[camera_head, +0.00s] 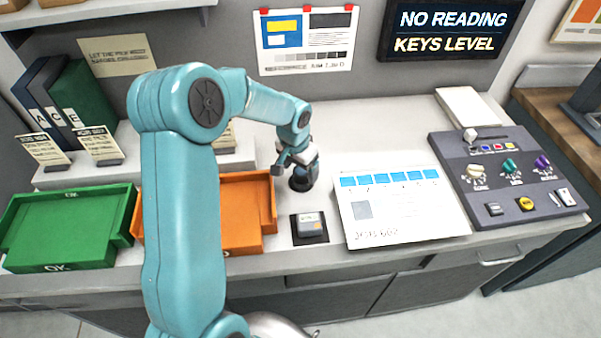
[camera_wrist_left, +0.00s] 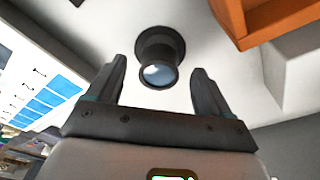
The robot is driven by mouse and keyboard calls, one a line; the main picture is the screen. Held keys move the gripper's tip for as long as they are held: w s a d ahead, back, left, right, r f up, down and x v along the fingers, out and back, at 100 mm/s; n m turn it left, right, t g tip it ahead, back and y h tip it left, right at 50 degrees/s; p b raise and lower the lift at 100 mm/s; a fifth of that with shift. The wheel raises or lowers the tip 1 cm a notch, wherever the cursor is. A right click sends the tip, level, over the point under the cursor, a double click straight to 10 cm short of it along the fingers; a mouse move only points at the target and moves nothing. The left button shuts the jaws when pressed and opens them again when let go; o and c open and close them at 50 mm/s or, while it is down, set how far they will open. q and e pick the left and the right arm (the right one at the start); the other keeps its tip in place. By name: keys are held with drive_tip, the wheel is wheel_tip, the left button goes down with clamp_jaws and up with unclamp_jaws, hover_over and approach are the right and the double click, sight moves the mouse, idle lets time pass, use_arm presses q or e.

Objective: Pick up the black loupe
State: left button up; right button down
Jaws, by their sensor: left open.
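The black loupe (camera_head: 301,183) stands on the white counter between the orange tray and the printed sheet. In the left wrist view the loupe (camera_wrist_left: 159,60) shows as a dark round body with a wide rim and a pale lens, ahead of the fingertips and between their lines. My left gripper (camera_head: 297,162) is open and empty just above and behind the loupe in the head view, partly covering it. In the left wrist view both fingers of the gripper (camera_wrist_left: 158,75) are spread apart, with nothing between them. My right gripper is not in view.
The orange tray (camera_head: 262,200) stands close left of the loupe, with a green tray (camera_head: 75,215) farther left. A small grey device on a black pad (camera_head: 310,228) lies in front. The printed sheet (camera_head: 400,205) and a knobbed console (camera_head: 510,175) are to the right.

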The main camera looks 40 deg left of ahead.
use_arm(q)
drive_tip(key=shift+w+f, duration=0.25)
drive_tip(key=shift+f, duration=0.35)
drive_tip(key=shift+w+f, duration=0.2)
drive_tip(key=shift+f, duration=0.35)
drive_tip(key=shift+s+r, duration=0.1)
drive_tip(key=shift+s, duration=0.1)
drive_tip(key=shift+c, duration=0.3)
drive_tip(key=c, duration=0.5)
drive_tip(key=shift+w, duration=0.15)
drive_tip(key=c, duration=0.6)
drive_tip(key=shift+o, duration=0.2)
